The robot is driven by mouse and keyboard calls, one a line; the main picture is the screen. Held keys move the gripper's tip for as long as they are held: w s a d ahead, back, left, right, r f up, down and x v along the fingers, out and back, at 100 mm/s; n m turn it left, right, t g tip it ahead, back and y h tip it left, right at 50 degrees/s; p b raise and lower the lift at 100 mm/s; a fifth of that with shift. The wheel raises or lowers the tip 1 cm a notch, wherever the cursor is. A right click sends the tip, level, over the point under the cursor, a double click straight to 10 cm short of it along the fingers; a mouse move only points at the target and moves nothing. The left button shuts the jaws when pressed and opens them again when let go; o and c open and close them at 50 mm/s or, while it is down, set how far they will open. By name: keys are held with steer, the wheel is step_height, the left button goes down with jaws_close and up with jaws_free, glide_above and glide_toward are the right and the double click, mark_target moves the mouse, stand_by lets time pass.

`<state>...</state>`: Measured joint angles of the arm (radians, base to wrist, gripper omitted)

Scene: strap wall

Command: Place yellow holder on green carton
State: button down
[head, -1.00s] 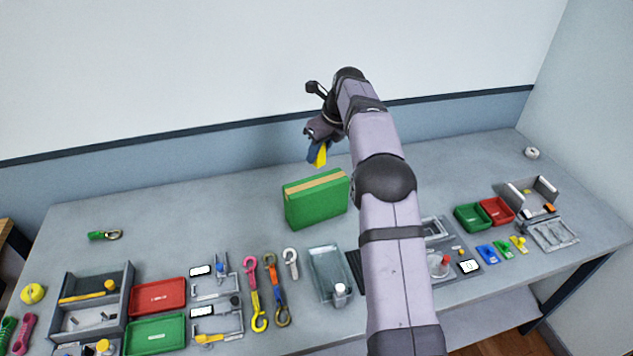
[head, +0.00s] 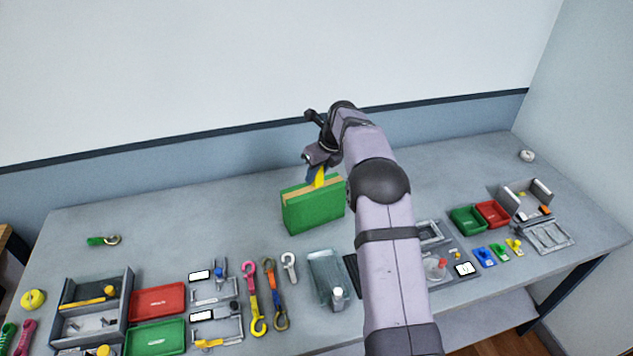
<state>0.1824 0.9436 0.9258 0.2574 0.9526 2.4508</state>
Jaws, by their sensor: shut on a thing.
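The green carton (head: 313,209) stands upright on the table in the middle, with a tan strip along its top. My gripper (head: 316,170) is at the carton's top edge, shut on the yellow holder (head: 319,178). The holder's yellow part overlaps the top strip in the picture; I cannot tell whether it touches the carton. Part of the holder is hidden by the gripper.
Left of the carton are a grey bin (head: 93,306), a red tray (head: 158,300), a green tray (head: 156,337) and several straps with hooks. A clear tray (head: 325,272) stands in front. Small red and green trays are at right. The table behind the carton is clear.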

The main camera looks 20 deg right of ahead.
mark_target(316, 183)
steer(key=shift+f+p, duration=0.7)
steer(key=shift+f, duration=1.15)
steer(key=shift+f, duration=0.1)
steer(key=c, duration=1.5)
jaws_free()
steer(key=b+v, duration=0.4)
steer(key=v, duration=0.8)
